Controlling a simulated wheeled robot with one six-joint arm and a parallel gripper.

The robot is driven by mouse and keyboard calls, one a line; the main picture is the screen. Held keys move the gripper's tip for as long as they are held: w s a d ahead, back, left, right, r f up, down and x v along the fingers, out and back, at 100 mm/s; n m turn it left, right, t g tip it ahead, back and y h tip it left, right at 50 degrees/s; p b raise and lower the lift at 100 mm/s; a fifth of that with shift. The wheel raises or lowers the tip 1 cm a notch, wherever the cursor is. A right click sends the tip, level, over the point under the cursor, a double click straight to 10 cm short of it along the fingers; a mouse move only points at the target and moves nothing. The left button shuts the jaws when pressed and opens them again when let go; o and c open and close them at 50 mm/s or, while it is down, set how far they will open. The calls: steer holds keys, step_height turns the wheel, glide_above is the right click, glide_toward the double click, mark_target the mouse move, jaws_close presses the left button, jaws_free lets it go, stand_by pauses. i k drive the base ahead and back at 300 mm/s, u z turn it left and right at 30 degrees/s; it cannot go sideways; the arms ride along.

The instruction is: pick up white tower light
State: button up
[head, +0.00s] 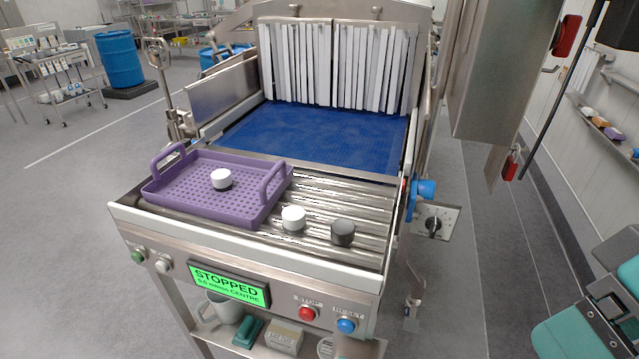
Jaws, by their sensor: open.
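Three short round pieces that look like tower light modules are in the head view. One white piece (221,180) stands inside the purple tray (200,207) on its perforated floor. A second white piece (293,219) stands upright on the rollers, just right of the tray. A dark grey piece (342,233) stands right of that one, with a small gap between them. Both white pieces look alike, and nothing hides them. Parts of my arm show at the lower right edge, well apart from these pieces. My gripper's fingers are not in view.
The metal rollers (345,200) lead to a blue belt (310,135) and white strip curtains (340,68). The tray has two raised handles. A front rail carries buttons and a green display (228,283) reading STOPPED. A shelf below holds a mug (229,307) and boxes.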

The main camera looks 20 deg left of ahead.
mark_target(293, 217)
steer(key=z, duration=2.05)
steer(key=k, duration=1.55)
steer(key=u, duration=2)
steer(key=i, duration=0.5)
steer(key=u, duration=0.05)
